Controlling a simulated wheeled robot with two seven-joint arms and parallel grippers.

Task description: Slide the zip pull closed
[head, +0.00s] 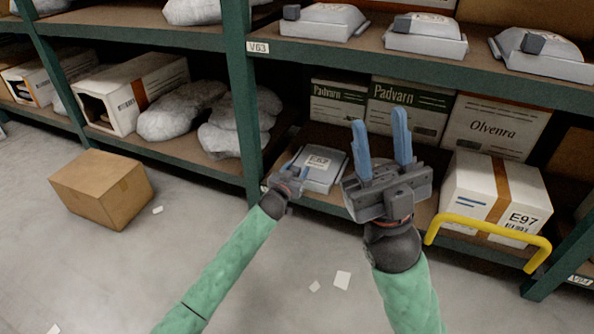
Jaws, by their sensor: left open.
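A grey case (330,172) labelled E62 lies on the lower shelf in the middle of the head view. No zip pull can be made out on it; the part by my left gripper is covered. My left gripper (295,171) is at the left edge of the case, with its small blue fingers apart. I cannot tell whether they touch the case. My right gripper (380,118) is right of the case, nearer the camera. Its two blue fingers point up, wide apart, with nothing between them.
A white box (470,190) labelled E97 stands on the lower shelf at the right, behind a yellow bar (490,229). A green upright (241,100) rises left of the case. Padvarn boxes (409,108) stand behind. A brown carton (100,190) sits on the floor at the left.

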